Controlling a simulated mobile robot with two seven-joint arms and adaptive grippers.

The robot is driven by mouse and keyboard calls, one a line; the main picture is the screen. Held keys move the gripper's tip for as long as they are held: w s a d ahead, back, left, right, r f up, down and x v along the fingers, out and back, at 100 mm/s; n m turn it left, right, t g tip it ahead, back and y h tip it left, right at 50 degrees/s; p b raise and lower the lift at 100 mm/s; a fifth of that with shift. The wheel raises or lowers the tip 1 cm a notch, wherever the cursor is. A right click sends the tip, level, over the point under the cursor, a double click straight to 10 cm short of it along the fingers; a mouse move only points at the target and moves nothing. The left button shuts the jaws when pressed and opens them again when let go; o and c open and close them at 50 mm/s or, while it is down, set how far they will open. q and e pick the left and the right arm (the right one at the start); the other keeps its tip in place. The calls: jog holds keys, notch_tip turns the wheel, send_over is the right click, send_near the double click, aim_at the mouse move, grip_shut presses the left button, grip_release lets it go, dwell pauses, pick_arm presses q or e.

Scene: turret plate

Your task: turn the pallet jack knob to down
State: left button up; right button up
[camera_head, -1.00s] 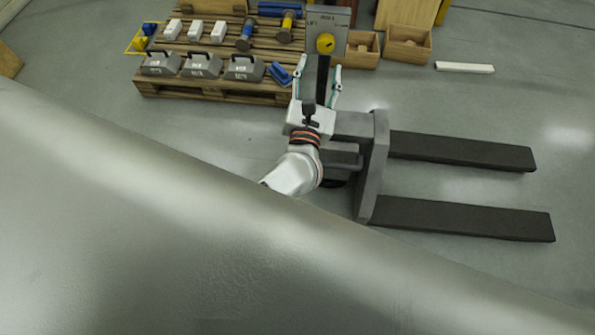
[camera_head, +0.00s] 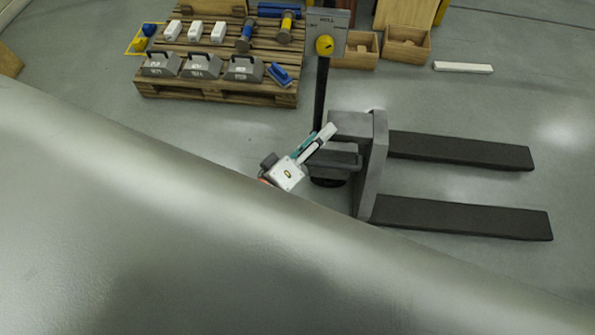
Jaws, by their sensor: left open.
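The pallet jack (camera_head: 372,160) stands on the floor in the middle right, with two dark forks (camera_head: 460,150) pointing right. Its dark upright handle (camera_head: 321,95) carries a grey panel (camera_head: 340,20) at the top centre. A yellow round knob (camera_head: 324,45) sits on the panel, with a small dark mark on its right side. The panel lettering is too small to read surely. My left gripper (camera_head: 321,134) is open and empty, low beside the handle near the jack's body and well below the knob. My right gripper is not in view.
A wooden pallet (camera_head: 215,88) with grey weights, white blocks and blue and yellow items stands left of the panel. Wooden boxes (camera_head: 405,45) stand to its right. A white bar (camera_head: 463,67) lies on the floor. A large grey surface hides the lower left.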

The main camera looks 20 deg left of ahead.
pick_arm(q)
jog(key=s+a+f+m+g, duration=0.2)
jog(key=s+f+m+g, duration=0.1)
jog(key=s+f+m, duration=0.3)
jog(key=shift+s+a+f+m+g+y, duration=0.35)
jog(key=shift+f+m, duration=0.75)
jog(key=shift+f, duration=0.45)
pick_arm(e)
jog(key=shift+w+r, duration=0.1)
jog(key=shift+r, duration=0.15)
pick_arm(q)
jog(key=shift+w+d, duration=0.1)
